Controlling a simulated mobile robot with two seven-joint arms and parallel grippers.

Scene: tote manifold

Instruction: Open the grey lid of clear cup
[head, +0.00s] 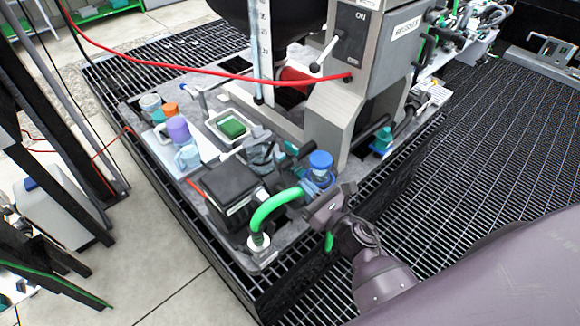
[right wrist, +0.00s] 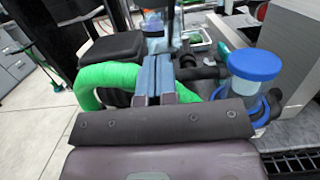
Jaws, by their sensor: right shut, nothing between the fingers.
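A small clear cup with a pale greyish lid (head: 150,102) stands at the far left of the bench, beside an orange-lidded cup (head: 170,109). The cup's lid appears to be on. My right gripper (head: 316,190) is at the front right of the bench, well away from this cup. In the right wrist view its two blue-grey fingers (right wrist: 158,75) are together and empty, between a green hose and a blue-lidded bottle. The grey-lidded cup is too small or hidden to pick out there. My left gripper is not in view.
A purple-lidded cup (head: 178,128) stands close by. The green hose (head: 272,206), black box (head: 234,188) and blue-lidded bottle (head: 320,162) crowd the front. A white tray (head: 212,122) holds a green block. A red cable (head: 200,72) crosses above the bench.

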